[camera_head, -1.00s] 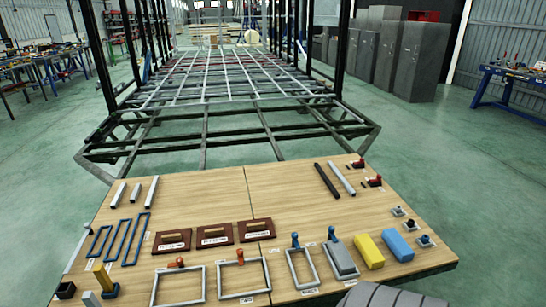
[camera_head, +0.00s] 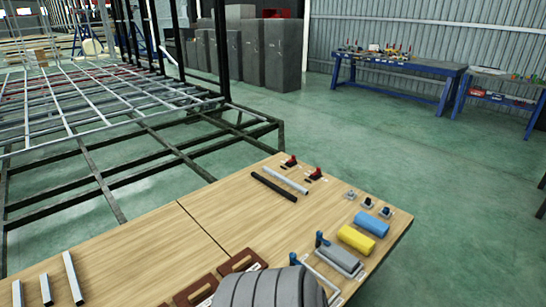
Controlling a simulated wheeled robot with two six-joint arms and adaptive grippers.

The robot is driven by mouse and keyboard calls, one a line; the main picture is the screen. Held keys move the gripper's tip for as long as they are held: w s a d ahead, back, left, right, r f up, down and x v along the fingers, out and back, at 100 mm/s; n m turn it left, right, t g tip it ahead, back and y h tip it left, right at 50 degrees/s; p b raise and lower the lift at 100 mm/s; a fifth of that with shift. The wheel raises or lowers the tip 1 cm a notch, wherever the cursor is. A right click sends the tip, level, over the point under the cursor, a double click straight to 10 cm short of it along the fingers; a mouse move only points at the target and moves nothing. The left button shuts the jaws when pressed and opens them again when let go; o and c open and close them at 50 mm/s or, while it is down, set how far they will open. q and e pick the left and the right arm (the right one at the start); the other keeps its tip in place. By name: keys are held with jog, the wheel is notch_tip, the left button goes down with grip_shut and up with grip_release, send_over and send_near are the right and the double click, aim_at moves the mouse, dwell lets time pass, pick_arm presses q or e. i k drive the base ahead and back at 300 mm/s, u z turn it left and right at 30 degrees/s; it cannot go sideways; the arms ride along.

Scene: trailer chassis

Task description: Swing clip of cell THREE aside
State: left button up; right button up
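The wooden table (camera_head: 235,215) carries rectangular frames along its front edge, partly hidden at the bottom of the picture. A blue upright clip (camera_head: 321,240) stands at the frame holding a grey block (camera_head: 340,259). Another blue clip (camera_head: 293,258) stands just left of it, at a pale empty-looking frame (camera_head: 322,282). The labels are too small to read, so I cannot tell which cell is THREE. The orange clips seen earlier are hidden or out of the picture. Neither gripper shows; a grey ribbed part of my own body covers the bottom middle.
A yellow block (camera_head: 356,239) and a blue block (camera_head: 371,223) lie to the right. Brown handled plates (camera_head: 240,264) are partly covered. A black bar (camera_head: 273,187) and a silver bar (camera_head: 286,180) lie farther back. The table's middle is clear. The trailer chassis (camera_head: 110,180) stands behind.

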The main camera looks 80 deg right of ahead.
aim_at(292, 256)
jog(key=z, duration=2.5)
